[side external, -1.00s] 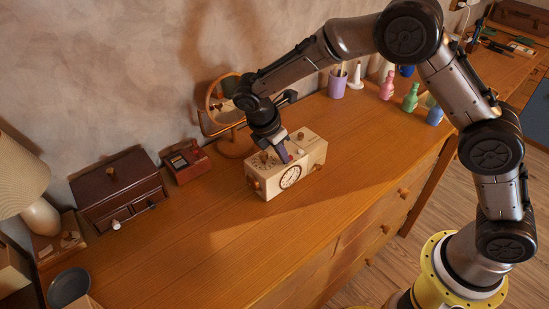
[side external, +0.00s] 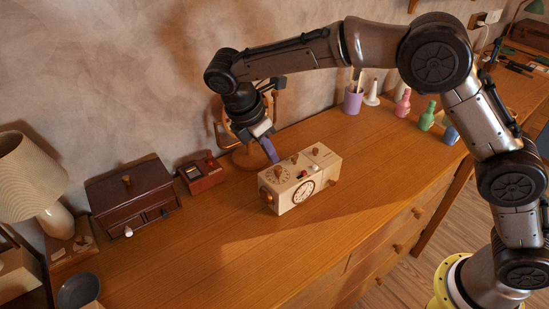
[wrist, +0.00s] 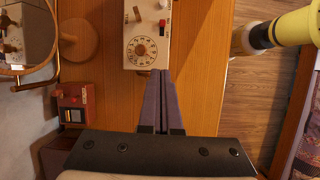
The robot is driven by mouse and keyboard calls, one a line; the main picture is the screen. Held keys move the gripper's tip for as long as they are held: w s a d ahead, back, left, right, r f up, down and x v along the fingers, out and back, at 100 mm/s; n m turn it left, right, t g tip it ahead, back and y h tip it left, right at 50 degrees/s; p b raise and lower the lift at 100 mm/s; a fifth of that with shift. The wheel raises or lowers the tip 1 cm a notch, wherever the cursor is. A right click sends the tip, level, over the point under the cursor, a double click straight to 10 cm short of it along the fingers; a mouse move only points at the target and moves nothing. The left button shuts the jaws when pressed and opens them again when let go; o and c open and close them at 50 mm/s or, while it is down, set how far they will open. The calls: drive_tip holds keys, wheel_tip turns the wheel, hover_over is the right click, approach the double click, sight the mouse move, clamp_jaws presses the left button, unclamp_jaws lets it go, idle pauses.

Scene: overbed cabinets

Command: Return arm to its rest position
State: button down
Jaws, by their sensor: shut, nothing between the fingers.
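My gripper (side external: 272,152) is shut and empty, its purple fingers pointing down just behind and above a cream box (side external: 300,184) with a clock face, dials and knobs. In the side view its fingertips look close to the box's back edge; I cannot tell whether they touch. In the wrist view my gripper (wrist: 159,76) shows its two fingers together, with their tips by the near edge of the cream box (wrist: 147,22). My arm is bent high over the wooden dresser top.
A round mirror stand (wrist: 80,40) is close beside my gripper. A small red box (side external: 201,173), a dark drawer chest (side external: 130,202) and a lamp (side external: 30,172) stand left. A purple cup (side external: 353,101) and coloured bottles (side external: 403,103) stand right. The front dresser top (side external: 200,250) is clear.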

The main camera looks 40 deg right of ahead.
drive_tip(key=s+d+r+m+t+y, duration=0.1)
drive_tip(key=s+d+r+m, duration=0.1)
drive_tip(key=d+r, duration=0.7)
drive_tip(key=s+d+r+m+t+y, duration=0.15)
drive_tip(key=s+d+r+m, duration=0.25)
drive_tip(key=s+d+r, duration=0.5)
drive_tip(key=s+f+m+t, duration=0.25)
drive_tip(key=s+m, duration=0.25)
drive_tip(key=s, duration=0.8)
drive_tip(key=s+f+m+y, duration=0.2)
drive_tip(key=s+f+m, duration=0.2)
drive_tip(key=f+m, duration=0.2)
drive_tip(key=shift+s+a+f+m+t, duration=0.2)
drive_tip(key=shift+s+f+m+t, duration=0.15)
drive_tip(key=shift+f, duration=0.5)
